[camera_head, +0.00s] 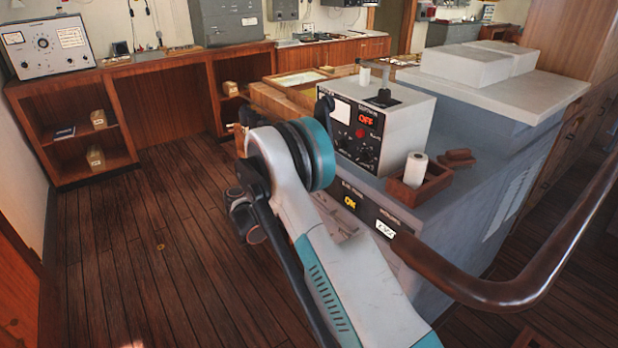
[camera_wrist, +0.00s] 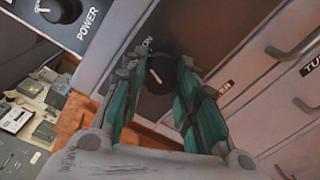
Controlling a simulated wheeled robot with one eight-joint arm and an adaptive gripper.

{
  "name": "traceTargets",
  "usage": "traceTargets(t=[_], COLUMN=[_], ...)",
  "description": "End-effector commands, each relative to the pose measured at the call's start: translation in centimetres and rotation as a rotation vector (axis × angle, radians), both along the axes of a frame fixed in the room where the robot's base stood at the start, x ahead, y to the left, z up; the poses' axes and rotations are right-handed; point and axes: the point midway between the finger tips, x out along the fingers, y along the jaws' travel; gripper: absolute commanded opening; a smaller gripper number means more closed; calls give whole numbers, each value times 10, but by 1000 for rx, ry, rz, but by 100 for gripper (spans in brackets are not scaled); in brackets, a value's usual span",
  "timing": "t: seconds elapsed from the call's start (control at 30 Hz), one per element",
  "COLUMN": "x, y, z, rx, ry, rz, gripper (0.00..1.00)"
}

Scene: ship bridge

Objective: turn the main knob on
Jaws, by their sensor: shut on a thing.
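In the wrist view, the main knob (camera_wrist: 154,80) is a round black knob with a white mark, set in a dark panel with the letters "ON" beside it. My gripper (camera_wrist: 162,75) has its two green-padded fingers on either side of the knob, shut on it. In the head view, my arm hides the knob and my fingers. A yellow "ON" sign (camera_head: 350,202) shows on the console's front panel. The wrist view does not make the knob's exact angle clear.
A white instrument box (camera_head: 390,115) with a red "OFF" display stands on the console above. A second knob (camera_wrist: 55,10) marked "POWER" shows in the wrist view. A brown rail (camera_head: 500,292) runs along the right. The wooden floor (camera_head: 150,230) at left is clear.

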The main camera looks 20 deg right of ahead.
Motion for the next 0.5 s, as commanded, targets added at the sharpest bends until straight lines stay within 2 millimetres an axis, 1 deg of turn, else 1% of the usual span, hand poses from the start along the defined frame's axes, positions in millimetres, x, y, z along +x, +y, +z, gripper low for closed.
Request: traceTargets(t=[0.2,0.5], x=[-1,-1], y=[0,0], z=[0,-1], rx=[23,37], ry=[-115,-184], rz=[0,-1], gripper=[5,5])
